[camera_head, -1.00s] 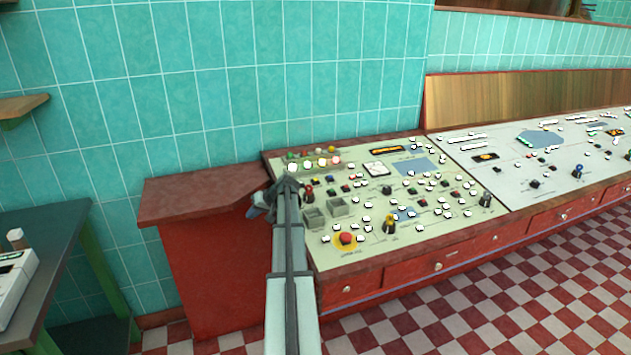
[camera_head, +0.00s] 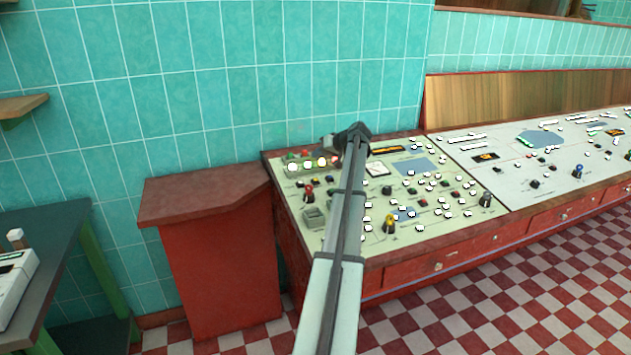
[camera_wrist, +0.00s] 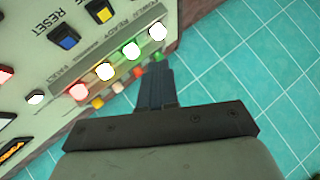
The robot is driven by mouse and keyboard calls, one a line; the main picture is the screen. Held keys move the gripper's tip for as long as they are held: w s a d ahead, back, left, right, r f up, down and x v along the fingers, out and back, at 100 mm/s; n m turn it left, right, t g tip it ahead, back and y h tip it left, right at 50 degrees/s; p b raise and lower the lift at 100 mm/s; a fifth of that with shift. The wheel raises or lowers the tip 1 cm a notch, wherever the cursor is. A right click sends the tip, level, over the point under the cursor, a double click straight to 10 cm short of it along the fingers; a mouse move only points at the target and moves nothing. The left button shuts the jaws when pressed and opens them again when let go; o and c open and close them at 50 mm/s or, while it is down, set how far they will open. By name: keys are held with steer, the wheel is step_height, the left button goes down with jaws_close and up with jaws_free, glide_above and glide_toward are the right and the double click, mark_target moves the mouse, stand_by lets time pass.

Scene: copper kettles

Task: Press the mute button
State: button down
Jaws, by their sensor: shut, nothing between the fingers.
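The control panel (camera_head: 440,228) is a pale sloping desk with many buttons and lamps. I cannot make out a mute label in either view. In the wrist view a blue button (camera_wrist: 65,40) sits by the word RESET, and an orange-yellow button (camera_wrist: 100,10) is near the top edge. My gripper (camera_wrist: 153,72) is shut and empty, its tips close to the green end of a row of lit lamps; contact cannot be told. In the head view my arm ends over the panel's back edge and hides part of the panel.
Lit red (camera_wrist: 78,90), yellow (camera_wrist: 105,71), green (camera_wrist: 131,50) and white (camera_wrist: 157,32) lamps form a row, with small coloured bulbs behind. The teal tiled wall (camera_head: 330,70) rises behind the panel. A red side cabinet (camera_head: 220,260) stands left.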

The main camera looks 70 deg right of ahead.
mark_target(315, 180)
steer(key=shift+s+d+r, duration=0.15)
steer(key=shift+s+d, duration=0.05)
steer(key=shift+s, duration=0.1)
steer(key=shift+w+d+f, duration=0.2)
steer(key=shift+f, duration=1.25)
steer(key=shift+w+d+f, duration=0.2)
steer(key=shift+w+f, duration=0.05)
steer(key=shift+f, duration=1.2)
steer(key=shift+w+d+f, duration=0.2)
steer(key=shift+f, duration=1.25)
steer(key=shift+d+f, duration=0.1)
steer(key=shift+f, duration=0.3)
steer(key=shift+w+f, duration=0.1)
steer(key=shift+f, duration=0.25)
steer(key=shift+r, duration=0.75)
